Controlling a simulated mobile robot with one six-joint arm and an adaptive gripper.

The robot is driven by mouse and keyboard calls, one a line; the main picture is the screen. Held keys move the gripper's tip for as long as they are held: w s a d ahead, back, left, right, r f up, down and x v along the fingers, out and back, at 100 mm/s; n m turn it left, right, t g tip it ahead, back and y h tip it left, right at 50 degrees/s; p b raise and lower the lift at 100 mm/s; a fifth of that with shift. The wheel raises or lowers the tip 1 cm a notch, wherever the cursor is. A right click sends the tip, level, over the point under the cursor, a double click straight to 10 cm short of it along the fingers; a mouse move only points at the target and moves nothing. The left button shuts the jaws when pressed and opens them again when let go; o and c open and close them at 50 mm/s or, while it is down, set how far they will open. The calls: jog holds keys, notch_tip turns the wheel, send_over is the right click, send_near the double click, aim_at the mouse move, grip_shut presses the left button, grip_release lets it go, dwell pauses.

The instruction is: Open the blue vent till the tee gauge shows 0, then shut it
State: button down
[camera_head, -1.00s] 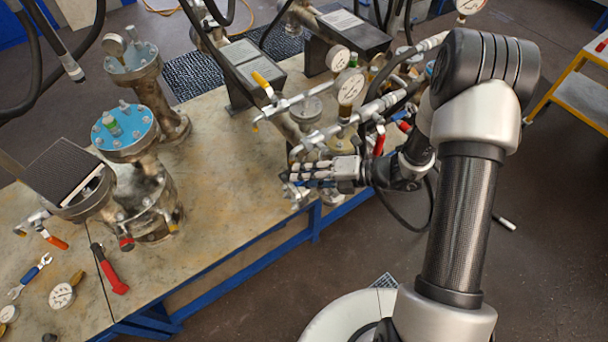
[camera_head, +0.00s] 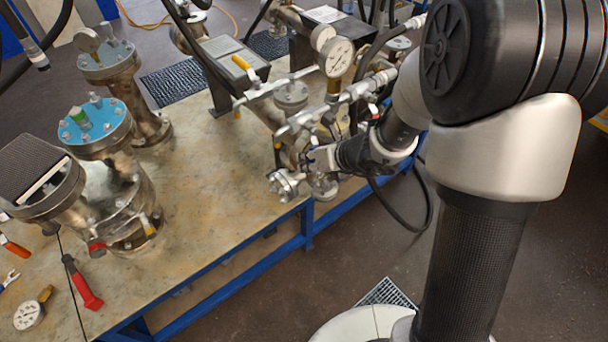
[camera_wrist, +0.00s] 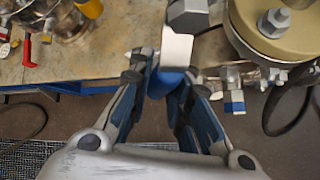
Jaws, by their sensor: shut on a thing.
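My gripper (camera_wrist: 166,90) has its two fingers closed around a blue handle (camera_wrist: 163,80) on a silver valve body, which I take for the blue vent. In the head view my gripper (camera_head: 316,154) is among the pipes at the table's front right edge, and the handle is hidden there. A large white-faced gauge (camera_head: 338,57) stands on a brass stem above the pipe tee, likely the tee gauge; its needle is too small to read. A smaller gauge (camera_head: 322,37) is just behind it.
A blue-topped flanged vessel (camera_head: 95,122) and other vessels stand at left on the table (camera_head: 215,215). In the wrist view a cream flange (camera_wrist: 285,25) and a second blue-tipped fitting (camera_wrist: 234,102) are close on the right.

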jog(key=d+h+b, duration=0.1)
jog(key=b, duration=0.2)
jog(key=w+d+n+t+h+b, duration=0.1)
jog(key=b, duration=0.3)
jog(key=shift+w+f+t, duration=0.2)
jog(key=shift+t, duration=0.1)
jog(key=shift+r, duration=0.1)
jog(key=c, duration=1.5)
grip_release()
jog(key=shift+o, duration=0.2)
jog(key=v, duration=1.2)
jog(key=shift+a+n, duration=0.1)
jog(key=shift+n, duration=0.2)
